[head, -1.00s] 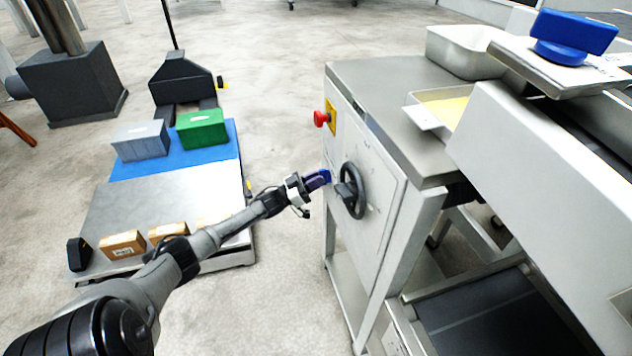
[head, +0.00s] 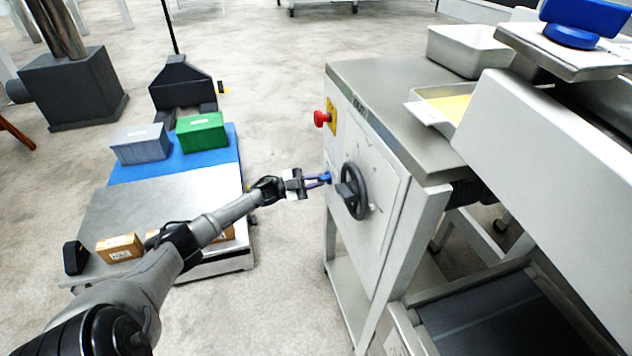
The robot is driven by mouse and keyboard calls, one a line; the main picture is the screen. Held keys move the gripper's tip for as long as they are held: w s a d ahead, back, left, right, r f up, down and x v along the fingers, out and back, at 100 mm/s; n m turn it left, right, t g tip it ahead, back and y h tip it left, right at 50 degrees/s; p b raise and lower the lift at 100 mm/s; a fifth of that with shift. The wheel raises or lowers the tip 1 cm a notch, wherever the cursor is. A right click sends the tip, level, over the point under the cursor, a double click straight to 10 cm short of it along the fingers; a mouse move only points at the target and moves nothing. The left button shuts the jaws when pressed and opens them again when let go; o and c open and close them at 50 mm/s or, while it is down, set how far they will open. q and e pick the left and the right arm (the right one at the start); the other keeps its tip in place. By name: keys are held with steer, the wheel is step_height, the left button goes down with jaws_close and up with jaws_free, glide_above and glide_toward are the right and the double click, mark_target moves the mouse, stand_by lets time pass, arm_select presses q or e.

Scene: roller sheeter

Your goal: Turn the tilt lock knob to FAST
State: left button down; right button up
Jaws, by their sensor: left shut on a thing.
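The small blue knob (head: 327,178) is on the front panel of the white machine (head: 372,180), left of the black handwheel (head: 354,191). My left gripper (head: 322,180) reaches it from the left, with its fingers shut on the knob. The fingers hide part of the knob, and its markings and pointer are too small to read. My right gripper is not in view.
The handwheel stands out close to the right of my left gripper. A red stop button (head: 321,118) is above it. A low platform (head: 130,205) with boxes lies left under my left arm. Floor between platform and machine is clear.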

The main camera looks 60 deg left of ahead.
arm_select(q)
steer(key=shift+m+g, duration=0.3)
steer(key=shift+m, duration=0.2)
steer(key=c, duration=1.1)
jaws_free()
steer(key=shift+c, duration=0.2)
steer(key=shift+s+a, duration=0.1)
steer(key=shift+s, duration=0.1)
steer(key=p+v, duration=0.3)
steer(key=v, duration=1)
steer(key=shift+f, duration=0.2)
steer(key=shift+s+a, duration=0.1)
steer(key=shift+s, duration=0.05)
